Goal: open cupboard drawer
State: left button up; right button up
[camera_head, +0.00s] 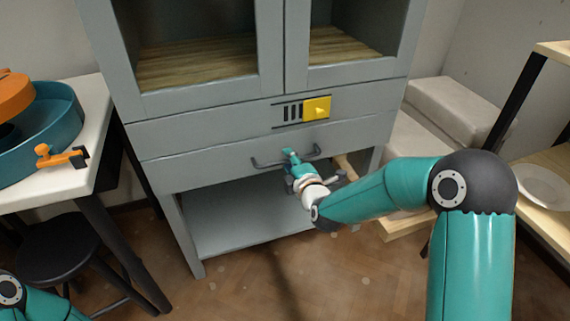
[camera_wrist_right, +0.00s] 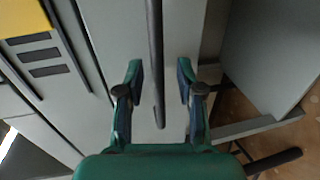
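The grey cupboard (camera_head: 205,112) stands in the middle of the head view. Its drawer front (camera_head: 215,168) looks flush with the frame and has a dark bar handle (camera_head: 268,164). My right gripper (camera_head: 291,155) is at the middle of this handle, partly hiding it. In the right wrist view, my right gripper (camera_wrist_right: 159,78) is open, with the handle (camera_wrist_right: 155,50) running between its two fingers and a gap on both sides. Only a piece of my left arm shows at the bottom left of the head view; its gripper is out of view.
A yellow plate with a knob (camera_head: 316,108) sits beside dark slots above the drawer. A white table (camera_head: 75,183) with a teal basin (camera_head: 55,125) stands left, over a black stool (camera_head: 70,245). A wooden shelf unit (camera_head: 550,210) stands right. Floor in front is clear.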

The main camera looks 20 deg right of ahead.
jog(key=shift+w+f, duration=0.1)
jog(key=shift+w, duration=0.2)
grip_shut()
